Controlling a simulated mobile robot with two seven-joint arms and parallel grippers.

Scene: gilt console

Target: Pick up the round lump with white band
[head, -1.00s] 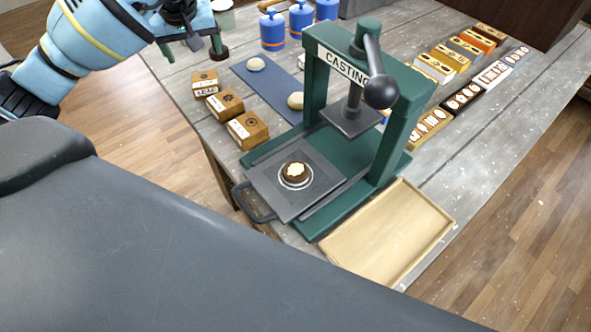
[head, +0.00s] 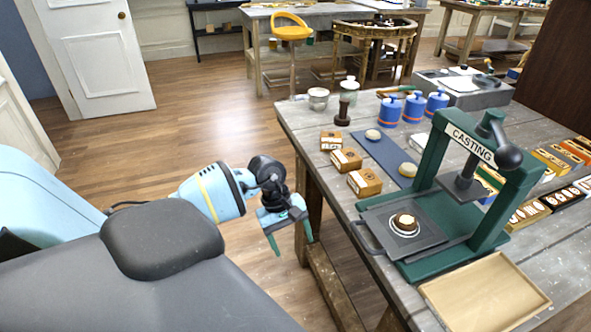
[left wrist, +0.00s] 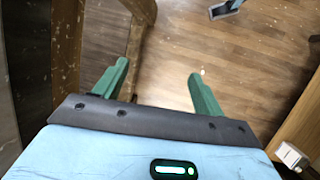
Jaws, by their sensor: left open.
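A round brown lump with a pale cream patch on top (head: 405,221) sits in the white ring on the casting press plate (head: 376,219). Two paler round lumps lie on the dark blue mat (head: 390,153), one at its far end (head: 373,135) and one nearer the press (head: 408,170). I cannot make out a white band on either. My left gripper (head: 293,243) is open and empty, off the table's left edge, left of the press and pointing down. In the left wrist view its green fingers (left wrist: 158,72) are apart with only floor between them. My right gripper is not in view.
The green casting press (head: 437,170) stands over the plate, its handle at the left. Three labelled wooden blocks (head: 346,160) line the table's left edge. Blue jars (head: 413,107) stand behind. A shallow wooden tray (head: 485,295) lies at the front.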

